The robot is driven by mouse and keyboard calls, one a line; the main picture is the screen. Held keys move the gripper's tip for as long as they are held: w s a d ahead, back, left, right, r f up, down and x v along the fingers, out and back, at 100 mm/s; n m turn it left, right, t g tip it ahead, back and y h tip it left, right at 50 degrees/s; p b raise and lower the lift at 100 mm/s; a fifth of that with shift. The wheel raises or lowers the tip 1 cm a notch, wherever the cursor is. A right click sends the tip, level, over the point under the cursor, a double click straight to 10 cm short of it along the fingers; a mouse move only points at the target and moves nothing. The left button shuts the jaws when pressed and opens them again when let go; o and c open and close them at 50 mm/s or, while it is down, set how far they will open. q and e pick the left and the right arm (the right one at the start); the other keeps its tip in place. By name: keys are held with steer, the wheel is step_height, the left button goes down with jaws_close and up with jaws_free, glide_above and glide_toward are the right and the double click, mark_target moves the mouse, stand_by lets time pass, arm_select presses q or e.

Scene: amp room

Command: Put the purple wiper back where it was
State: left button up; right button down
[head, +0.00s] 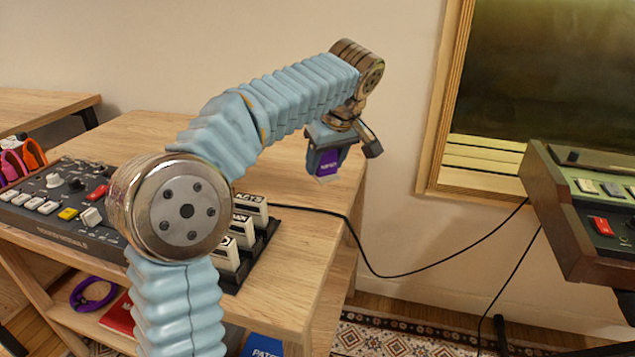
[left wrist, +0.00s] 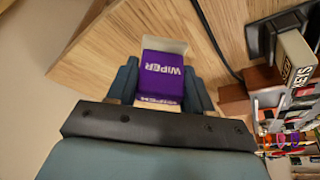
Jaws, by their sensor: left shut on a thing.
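The purple wiper (head: 327,163) is a small purple and white block held by my left gripper (head: 326,160), above the right part of the wooden table. In the left wrist view the wiper (left wrist: 161,78) sits between the two fingers of my left gripper (left wrist: 160,92), with its label "WIPER" readable upside down. The gripper is shut on it. A black rack (head: 266,246) on the table holds several white labelled blocks, partly hidden behind my left arm. In the left wrist view one labelled block (left wrist: 296,58) shows at the right. My right gripper is not in view.
The wooden table (head: 310,215) has bare room right of the rack. A grey control panel (head: 40,212) lies at the left. A black cable (head: 365,255) runs from the table to a wooden console (head: 570,215) at the right. A wooden-framed window (head: 440,110) is behind.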

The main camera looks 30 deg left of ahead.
arm_select(q)
steer(key=shift+w+a+f, duration=0.1)
steer(key=shift+a+f, duration=0.5)
steer(key=shift+f, duration=0.2)
steer(key=shift+s+d+b+x, duration=0.1)
steer(key=shift+s+b+x, duration=0.05)
steer(key=shift+x, duration=0.9)
steer(key=shift+s+d+b+x, duration=0.1)
steer(key=shift+b+x, duration=0.05)
steer(key=shift+x, duration=0.9)
steer(key=shift+f, duration=0.2)
steer(key=o, duration=1)
